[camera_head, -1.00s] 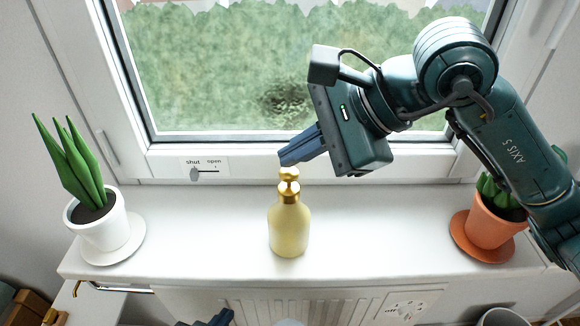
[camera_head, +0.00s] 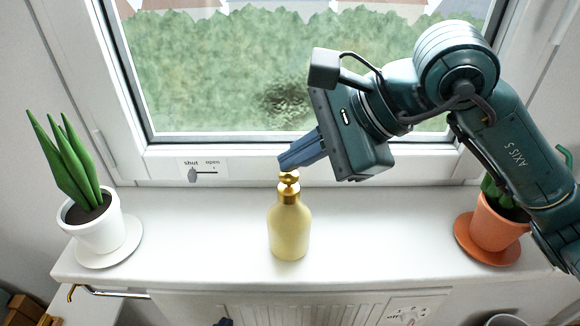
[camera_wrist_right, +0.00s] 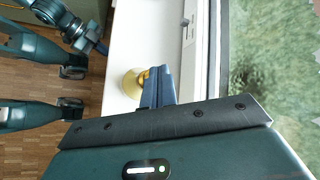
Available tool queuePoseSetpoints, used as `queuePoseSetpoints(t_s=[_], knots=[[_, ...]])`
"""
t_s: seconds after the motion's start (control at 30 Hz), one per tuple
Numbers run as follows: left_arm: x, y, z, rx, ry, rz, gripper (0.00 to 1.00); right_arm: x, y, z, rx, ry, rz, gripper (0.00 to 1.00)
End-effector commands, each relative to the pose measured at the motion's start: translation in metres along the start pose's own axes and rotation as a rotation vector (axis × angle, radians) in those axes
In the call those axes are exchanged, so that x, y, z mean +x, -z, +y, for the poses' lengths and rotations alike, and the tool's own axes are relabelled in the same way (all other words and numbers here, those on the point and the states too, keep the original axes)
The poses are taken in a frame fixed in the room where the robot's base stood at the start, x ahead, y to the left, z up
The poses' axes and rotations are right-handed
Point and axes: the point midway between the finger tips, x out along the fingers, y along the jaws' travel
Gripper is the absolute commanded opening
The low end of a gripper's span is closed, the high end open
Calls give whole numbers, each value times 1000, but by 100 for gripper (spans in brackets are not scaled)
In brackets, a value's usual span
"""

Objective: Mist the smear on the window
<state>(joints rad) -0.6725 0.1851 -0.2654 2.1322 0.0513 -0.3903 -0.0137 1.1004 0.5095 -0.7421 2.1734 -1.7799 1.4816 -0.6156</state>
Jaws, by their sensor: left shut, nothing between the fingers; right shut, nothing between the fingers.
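A pale yellow bottle (camera_head: 289,233) with a gold pump head (camera_head: 289,178) stands upright on the white windowsill. The dark smear (camera_head: 288,100) is on the window pane behind and above it. My right gripper (camera_head: 284,162) is shut and empty, its fingertips right at the top of the pump head. I cannot tell for sure if they touch. In the right wrist view the shut fingers (camera_wrist_right: 158,88) partly hide the bottle (camera_wrist_right: 132,83). My left gripper (camera_head: 224,322) shows only as a small blue tip at the bottom edge, shut.
A plant in a white pot (camera_head: 92,226) stands on the sill's left; one in an orange pot (camera_head: 495,228) stands on the right, beside my right arm. A shut/open slider (camera_head: 203,170) is on the window frame. The sill is clear around the bottle.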

Motion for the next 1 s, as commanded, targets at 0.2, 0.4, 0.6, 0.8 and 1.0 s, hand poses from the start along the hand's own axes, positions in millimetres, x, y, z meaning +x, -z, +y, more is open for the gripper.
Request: queuePoseSetpoints(t_s=[0.2, 0.4, 0.6, 0.8, 1.0], knots=[[1, -1, 0, -3, 1, 1, 0, 1, 1, 1, 1, -1, 1, 0], [0, 2, 1, -8, 2, 2, 0, -4, -2, -3, 0, -1, 2, 0], [0, 3, 1, -8, 2, 3, 0, -8, -6, -6, 0, -1, 1, 0], [0, 3, 1, -8, 3, 2, 0, -8, -6, -6, 0, -1, 1, 0], [-5, 10, 1, -7, 2, 2, 0, -19, -14, -14, 0, 0, 0, 0]])
